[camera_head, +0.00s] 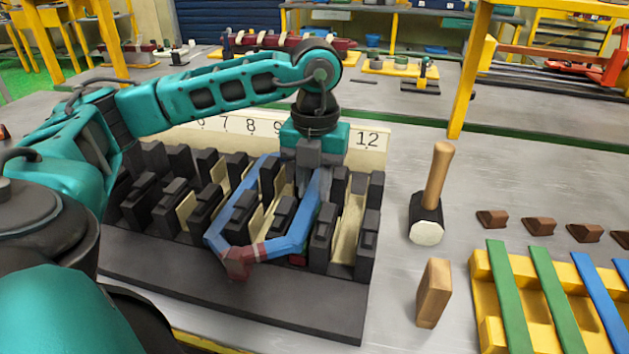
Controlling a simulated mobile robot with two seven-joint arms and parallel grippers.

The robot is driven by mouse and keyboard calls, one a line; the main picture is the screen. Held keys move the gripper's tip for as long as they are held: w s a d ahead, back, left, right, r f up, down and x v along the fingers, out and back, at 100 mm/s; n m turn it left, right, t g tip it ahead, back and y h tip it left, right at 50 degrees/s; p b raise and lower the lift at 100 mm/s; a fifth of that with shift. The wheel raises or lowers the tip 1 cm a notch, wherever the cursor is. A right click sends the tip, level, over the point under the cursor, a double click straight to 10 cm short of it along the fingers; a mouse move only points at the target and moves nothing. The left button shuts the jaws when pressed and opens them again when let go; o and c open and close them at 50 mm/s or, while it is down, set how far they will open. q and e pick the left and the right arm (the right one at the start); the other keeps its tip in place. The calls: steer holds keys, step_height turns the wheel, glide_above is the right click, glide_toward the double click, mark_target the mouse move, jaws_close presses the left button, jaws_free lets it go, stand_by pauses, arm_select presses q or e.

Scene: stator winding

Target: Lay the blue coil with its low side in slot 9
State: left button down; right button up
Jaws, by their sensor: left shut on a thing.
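The blue coil (293,241) is a long loop with a red-wrapped bend at its front end. It lies over the dark stator block (230,290), its front end overhanging the near side of the teeth. My left gripper (308,182) comes down from above at the far end and is shut on the coil's right side. The coil's left side runs near the label 9 on the number strip (222,124); I cannot tell whether either side sits down in a slot. The gripper hides labels 10 and 11. My right gripper is not in view.
A mallet (427,212) stands head down right of the block, with a wooden block (433,292) nearer. Several brown wedges (538,226) lie farther right. A yellow rack (487,300) holds green and blue strips. The table between block and mallet is clear.

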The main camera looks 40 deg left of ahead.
arm_select(q)
steer(key=shift+f, duration=0.35)
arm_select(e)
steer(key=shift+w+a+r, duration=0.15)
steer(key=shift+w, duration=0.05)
arm_select(q)
steer(key=shift+f+b, duration=0.3)
steer(key=shift+b, duration=0.15)
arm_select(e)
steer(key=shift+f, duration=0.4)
arm_select(q)
steer(key=c, duration=0.8)
jaws_free()
steer(key=shift+r, duration=0.1)
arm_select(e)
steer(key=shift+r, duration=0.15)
arm_select(q)
steer(key=shift+r+p, duration=0.65)
steer(key=shift+r, duration=0.05)
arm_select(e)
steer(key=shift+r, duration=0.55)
